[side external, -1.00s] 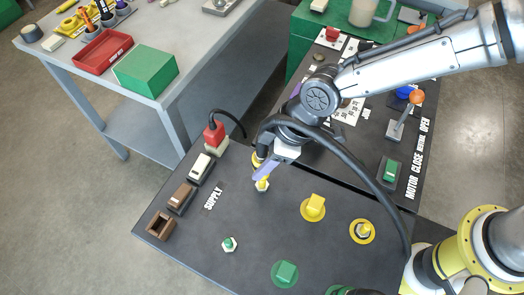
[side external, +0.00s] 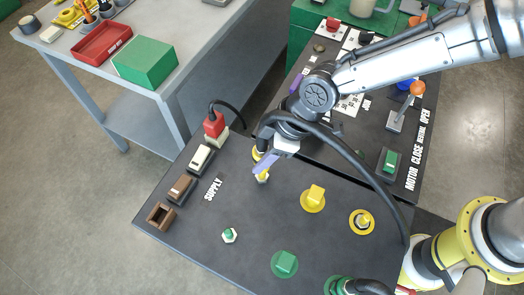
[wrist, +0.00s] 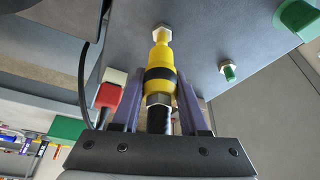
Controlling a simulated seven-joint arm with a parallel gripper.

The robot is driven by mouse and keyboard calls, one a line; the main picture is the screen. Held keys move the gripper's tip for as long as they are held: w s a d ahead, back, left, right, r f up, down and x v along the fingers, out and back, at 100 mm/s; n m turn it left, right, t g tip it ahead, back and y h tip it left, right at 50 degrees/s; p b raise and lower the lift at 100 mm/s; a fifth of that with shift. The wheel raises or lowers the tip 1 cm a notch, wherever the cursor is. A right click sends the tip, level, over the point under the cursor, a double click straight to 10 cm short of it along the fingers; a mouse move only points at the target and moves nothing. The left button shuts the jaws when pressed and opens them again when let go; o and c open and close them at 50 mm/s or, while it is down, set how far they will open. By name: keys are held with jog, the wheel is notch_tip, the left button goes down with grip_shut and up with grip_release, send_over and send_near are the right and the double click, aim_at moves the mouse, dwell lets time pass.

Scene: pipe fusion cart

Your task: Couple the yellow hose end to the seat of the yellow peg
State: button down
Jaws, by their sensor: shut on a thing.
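My gripper (wrist: 160,100) is shut on the yellow hose end (wrist: 160,57), a yellow body with a black band and a metal nut at its rear. Its purple fingers lie on both sides of it. In the wrist view the narrow yellow front lines up with a pale hex seat (wrist: 162,30) on the dark panel. The peg is not distinct from the hose end there, and I cannot tell how fully they meet. In the side view my gripper (side external: 265,163) is low over the panel, at the yellow piece on this hex seat (side external: 262,180). The black hose arches right.
A lever (side external: 400,112) stands behind right.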

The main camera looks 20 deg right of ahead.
jog(key=shift+f, duration=2.15)
jog(key=shift+c, duration=1.8)
grip_release()
jog(key=v, duration=1.3)
jog(key=shift+d+r, duration=0.25)
jog(key=shift+r, duration=0.05)
